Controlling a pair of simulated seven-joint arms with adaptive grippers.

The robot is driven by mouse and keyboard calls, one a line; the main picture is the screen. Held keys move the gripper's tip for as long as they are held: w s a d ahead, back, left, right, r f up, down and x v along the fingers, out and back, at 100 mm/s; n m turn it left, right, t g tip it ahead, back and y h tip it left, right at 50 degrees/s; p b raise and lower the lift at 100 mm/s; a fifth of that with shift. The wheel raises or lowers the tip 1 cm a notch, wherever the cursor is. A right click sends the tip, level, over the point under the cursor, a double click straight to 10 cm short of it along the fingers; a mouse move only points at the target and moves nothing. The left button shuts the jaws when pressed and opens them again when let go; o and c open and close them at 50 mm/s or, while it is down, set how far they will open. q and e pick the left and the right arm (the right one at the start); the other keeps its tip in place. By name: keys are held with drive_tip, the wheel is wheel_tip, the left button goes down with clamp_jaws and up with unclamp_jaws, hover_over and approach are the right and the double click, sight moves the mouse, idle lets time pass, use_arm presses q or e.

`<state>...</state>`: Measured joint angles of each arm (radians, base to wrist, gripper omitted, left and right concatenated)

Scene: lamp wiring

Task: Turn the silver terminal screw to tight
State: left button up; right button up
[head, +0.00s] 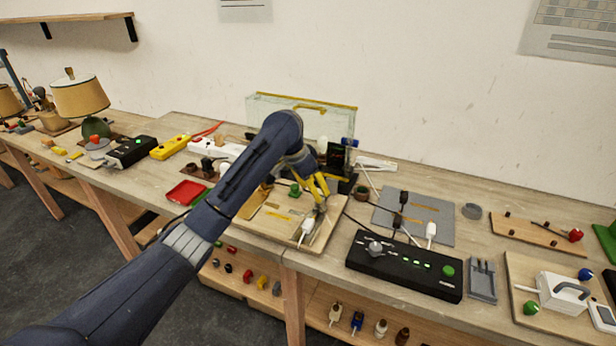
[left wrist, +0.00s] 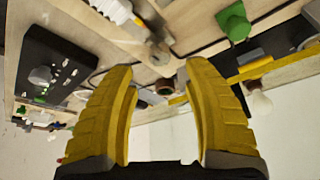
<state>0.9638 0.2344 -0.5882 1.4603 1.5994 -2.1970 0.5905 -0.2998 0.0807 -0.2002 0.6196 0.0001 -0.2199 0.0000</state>
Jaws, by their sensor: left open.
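My left gripper (head: 319,188) reaches over the wooden wiring board (head: 275,232) in the head view, yellow fingers pointing down. In the left wrist view its fingers (left wrist: 157,72) are apart with nothing held between them. A small silver round part (left wrist: 159,54), which looks like the silver terminal screw, sits on the board just beyond and between the fingertips. I cannot tell how tight it is. In the head view it is small and close to the fingertips. A white plug (head: 306,228) stands beside it, and a green part (head: 295,190) is on the board. My right gripper is not in view.
A black control box (head: 404,266) with green lights stands right of the board, in front of a grey mat (head: 425,213). A clear box (head: 300,115) stands behind. A red tray (head: 187,192) lies to the left. Cables run near the board.

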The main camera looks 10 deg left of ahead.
use_arm(q)
drive_tip(key=v, duration=0.6)
drive_tip(key=shift+r, duration=0.1)
